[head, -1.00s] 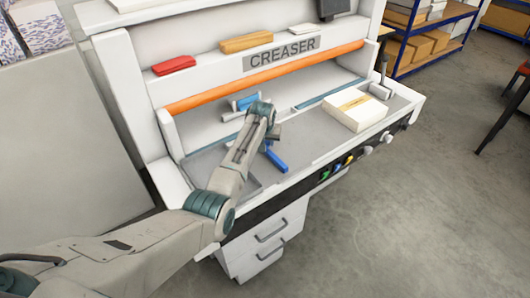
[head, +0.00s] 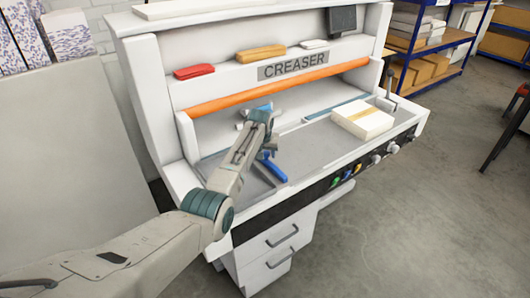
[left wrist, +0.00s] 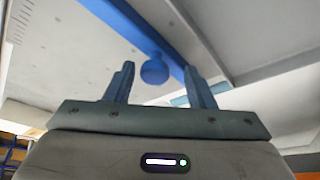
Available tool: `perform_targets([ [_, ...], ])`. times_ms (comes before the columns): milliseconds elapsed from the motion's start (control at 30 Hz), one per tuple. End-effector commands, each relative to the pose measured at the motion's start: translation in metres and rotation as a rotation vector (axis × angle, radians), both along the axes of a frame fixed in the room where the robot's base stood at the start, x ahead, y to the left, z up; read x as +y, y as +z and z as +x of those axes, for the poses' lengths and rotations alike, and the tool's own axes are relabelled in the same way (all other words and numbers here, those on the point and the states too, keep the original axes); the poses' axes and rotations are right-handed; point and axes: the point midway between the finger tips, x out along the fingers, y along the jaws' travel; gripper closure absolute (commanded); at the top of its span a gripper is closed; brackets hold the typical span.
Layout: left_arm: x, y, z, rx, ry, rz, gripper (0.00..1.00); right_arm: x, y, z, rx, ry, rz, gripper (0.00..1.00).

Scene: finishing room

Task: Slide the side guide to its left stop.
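The side guide (head: 272,168) is a blue bar lying across the grey bed of the creaser, towards the bed's left part. My left arm hides part of it in the head view. In the left wrist view the blue bar (left wrist: 130,22) runs diagonally, with a round blue knob (left wrist: 155,72) on it. My left gripper (head: 269,145) is over the bed by the guide. In the left wrist view its two fingers (left wrist: 159,69) stand apart, with the knob showing between and beyond their tips. I cannot tell whether they touch it. My right gripper is out of view.
A stack of cream sheets (head: 363,121) lies on the bed's right part. An orange roller bar (head: 280,88) spans the creaser above the bed. Red and yellow items (head: 260,53) rest on the ledge above. Knobs and coloured buttons line the front panel (head: 352,165).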

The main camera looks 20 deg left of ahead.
Motion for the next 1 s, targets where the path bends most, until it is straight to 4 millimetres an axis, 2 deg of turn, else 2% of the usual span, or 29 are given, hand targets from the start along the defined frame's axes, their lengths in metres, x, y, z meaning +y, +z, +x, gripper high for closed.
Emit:
perform_targets([
  [167, -0.001, 0.001, 0.0, -0.002, 0.0, -0.001, 0.51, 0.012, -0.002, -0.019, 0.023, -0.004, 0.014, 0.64],
  [367, -0.002, 0.015, -0.004, -0.006, -0.001, -0.001, 0.51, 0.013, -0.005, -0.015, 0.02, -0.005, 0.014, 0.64],
  [567, -0.003, 0.043, -0.017, -0.008, -0.001, -0.001, 0.51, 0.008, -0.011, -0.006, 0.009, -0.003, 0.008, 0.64],
  [800, -0.004, 0.08, -0.033, -0.006, 0.001, -0.001, 0.51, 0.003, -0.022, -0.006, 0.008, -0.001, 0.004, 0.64],
  [1000, -0.004, 0.098, -0.04, -0.003, 0.001, -0.001, 0.51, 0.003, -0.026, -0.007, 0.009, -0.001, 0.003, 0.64],
])
